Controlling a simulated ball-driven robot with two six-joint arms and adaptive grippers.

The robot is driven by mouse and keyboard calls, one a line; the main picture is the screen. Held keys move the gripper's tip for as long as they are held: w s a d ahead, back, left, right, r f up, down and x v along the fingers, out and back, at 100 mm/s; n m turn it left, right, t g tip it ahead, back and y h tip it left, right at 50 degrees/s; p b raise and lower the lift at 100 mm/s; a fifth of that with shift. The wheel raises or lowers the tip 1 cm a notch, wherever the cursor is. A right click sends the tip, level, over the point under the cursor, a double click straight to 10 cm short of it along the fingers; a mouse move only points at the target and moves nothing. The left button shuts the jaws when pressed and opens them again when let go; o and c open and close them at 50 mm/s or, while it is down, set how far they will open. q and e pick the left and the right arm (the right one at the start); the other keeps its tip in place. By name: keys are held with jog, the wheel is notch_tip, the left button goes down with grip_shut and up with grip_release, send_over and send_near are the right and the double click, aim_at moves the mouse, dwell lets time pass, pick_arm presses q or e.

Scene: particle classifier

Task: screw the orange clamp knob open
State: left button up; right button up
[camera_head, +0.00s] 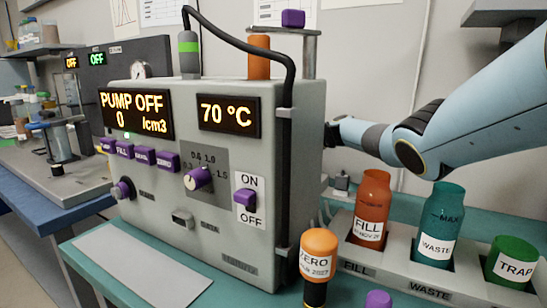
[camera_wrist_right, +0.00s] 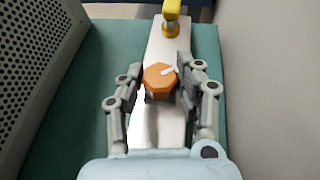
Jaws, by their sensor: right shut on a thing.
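The orange clamp knob (camera_wrist_right: 158,77) shows in the right wrist view, with a small white mark on its top. It sits over a pale metal strip (camera_wrist_right: 155,132). My right gripper (camera_wrist_right: 159,84) has a finger on each side of the knob and is shut on it. In the head view my right arm comes in from the right and its end goes behind the grey machine (camera_head: 215,205), so the right gripper and the knob are hidden there. My left gripper is in neither view.
A yellow part (camera_wrist_right: 171,20) stands at the strip's far end. A perforated wall (camera_wrist_right: 40,60) and a plain grey wall (camera_wrist_right: 265,80) flank the knob. An orange FILL bottle (camera_head: 370,205), a teal WASTE bottle (camera_head: 438,222) and a green TRAP jar (camera_head: 511,262) stand below my right arm.

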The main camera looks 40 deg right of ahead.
jog(key=o, duration=1.2)
jog(key=shift+c, duration=0.2)
jog(key=shift+r, duration=5)
